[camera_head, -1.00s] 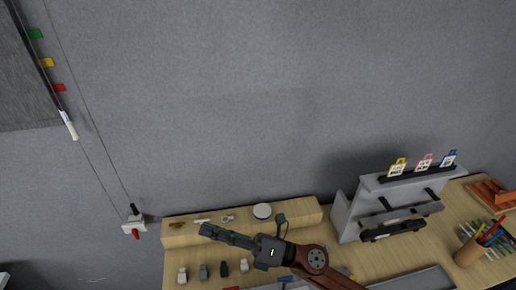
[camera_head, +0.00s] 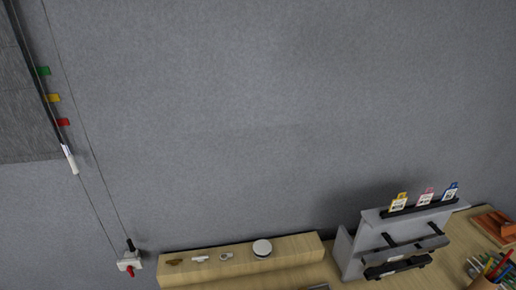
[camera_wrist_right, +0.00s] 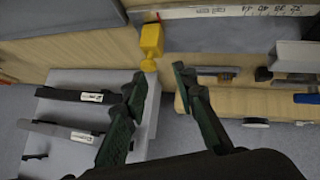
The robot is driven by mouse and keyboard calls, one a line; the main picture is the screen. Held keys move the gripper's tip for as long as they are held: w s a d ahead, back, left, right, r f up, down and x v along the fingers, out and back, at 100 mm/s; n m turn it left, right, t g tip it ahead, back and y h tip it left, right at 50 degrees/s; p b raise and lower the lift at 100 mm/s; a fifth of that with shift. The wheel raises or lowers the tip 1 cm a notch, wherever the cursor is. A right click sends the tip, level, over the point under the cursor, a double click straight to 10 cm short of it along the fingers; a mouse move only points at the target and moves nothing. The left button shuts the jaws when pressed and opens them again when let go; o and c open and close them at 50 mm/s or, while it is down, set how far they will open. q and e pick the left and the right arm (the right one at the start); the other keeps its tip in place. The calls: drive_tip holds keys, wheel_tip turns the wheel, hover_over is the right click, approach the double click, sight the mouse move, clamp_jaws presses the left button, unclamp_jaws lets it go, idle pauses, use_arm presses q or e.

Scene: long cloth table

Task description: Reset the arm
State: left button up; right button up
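My right gripper (camera_wrist_right: 160,95) shows in the right wrist view with its two dark green fingers spread apart and nothing between them. It hangs over the gap between the grey stand and the wooden ledge. The grey stand (camera_wrist_right: 65,105) with dark bars lies to its left in that view. A yellow object (camera_wrist_right: 151,40) lies just beyond the fingertips, apart from them. In the head view neither gripper and no arm is in sight.
In the head view the grey stand (camera_head: 346,256) with coloured tags stands at the right. A wooden ledge (camera_head: 215,276) holds small parts and a round white piece (camera_head: 262,248). A pencil cup (camera_head: 482,284) is at the lower right. A cord with coloured flags (camera_head: 54,98) hangs at the left.

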drive_tip(key=s+d+f+m+g, duration=0.1)
drive_tip(key=s+f+g, duration=0.25)
drive_tip(key=s, duration=0.35)
drive_tip(key=s+d+f+m+g, duration=0.15)
drive_tip(key=s+f, duration=0.25)
drive_tip(key=s, duration=0.4)
drive_tip(key=s+a+f+g+y+b, duration=0.1)
drive_tip(key=s+f+b, duration=0.15)
drive_tip(key=f, duration=1.55)
drive_tip(key=s+a+f+g+b, duration=0.1)
drive_tip(key=f+b, duration=0.2)
drive_tip(key=f, duration=1.6)
drive_tip(key=s+f+g+b, duration=0.1)
drive_tip(key=s+f+b, duration=0.2)
drive_tip(key=s+f, duration=1.5)
drive_tip(key=shift+s+d+f+n, duration=0.15)
drive_tip(key=shift+s+f+n, duration=0.2)
drive_tip(key=shift+f, duration=0.6)
